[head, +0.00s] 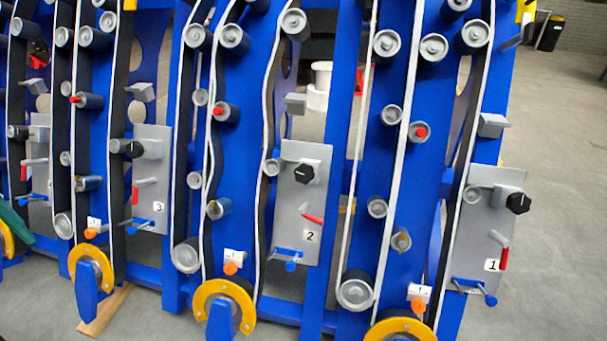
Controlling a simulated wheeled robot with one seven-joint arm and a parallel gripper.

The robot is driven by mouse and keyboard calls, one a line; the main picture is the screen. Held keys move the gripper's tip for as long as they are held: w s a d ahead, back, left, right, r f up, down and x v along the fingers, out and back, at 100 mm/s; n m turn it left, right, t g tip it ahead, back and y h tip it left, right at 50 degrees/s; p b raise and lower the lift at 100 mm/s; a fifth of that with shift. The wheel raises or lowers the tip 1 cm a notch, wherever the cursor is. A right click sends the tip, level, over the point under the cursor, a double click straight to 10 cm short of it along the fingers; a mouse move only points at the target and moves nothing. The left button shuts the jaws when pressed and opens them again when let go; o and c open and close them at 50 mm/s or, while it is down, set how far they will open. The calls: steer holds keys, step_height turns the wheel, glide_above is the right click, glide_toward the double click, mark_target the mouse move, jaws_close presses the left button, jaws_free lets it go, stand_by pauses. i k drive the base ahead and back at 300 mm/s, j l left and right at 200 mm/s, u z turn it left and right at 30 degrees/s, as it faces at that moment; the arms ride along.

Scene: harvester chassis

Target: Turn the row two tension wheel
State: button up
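The row two plate (297,226) is a grey upright panel marked "2" in the middle of the head view. A black faceted knob (304,173) sits near its top, and it looks like the tension wheel. A red lever (313,219) slants below the knob, above the label (310,237). A blue-ended handle (291,266) is at the plate's lower edge. The front of the knob is unobstructed. My gripper is not in view.
Similar plates stand on row one (488,236) at right and row three (152,178) at left, each with a black knob. Blue frames carry belts and grey rollers. Yellow-rimmed wheels (249,317) stick out low in front. Open grey floor (555,200) lies at right.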

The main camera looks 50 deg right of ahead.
mark_target(305, 173)
steer(key=z, duration=1.15)
steer(key=k+j+u, duration=0.1)
steer(key=u, duration=0.15)
steer(key=k+j+u, duration=0.15)
steer(key=u, duration=0.15)
steer(key=k, duration=0.1)
